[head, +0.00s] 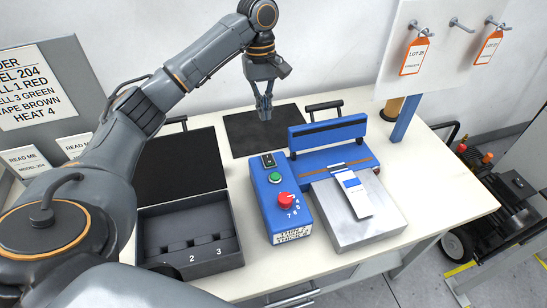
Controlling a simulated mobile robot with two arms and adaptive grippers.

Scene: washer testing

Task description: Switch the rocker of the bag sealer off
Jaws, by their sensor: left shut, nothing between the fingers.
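The blue bag sealer (337,160) stands on the white table, with a raised blue bar at its back. Its blue control box (266,214) is on its left side, with a black rocker (268,160) at the far end, a green button (275,178) and a red knob (286,200). The rocker's position is too small to tell. My left gripper (264,116) is shut and empty, pointing down over the black mat, behind and apart from the control box. My right gripper is not in view.
A black mat (244,136) lies at the back. A dark tray (190,258) with numbered slots is at the left. A metal plate (375,228) with a white-and-blue packet (357,198) is in front of the sealer. Orange tags (415,56) hang at the right.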

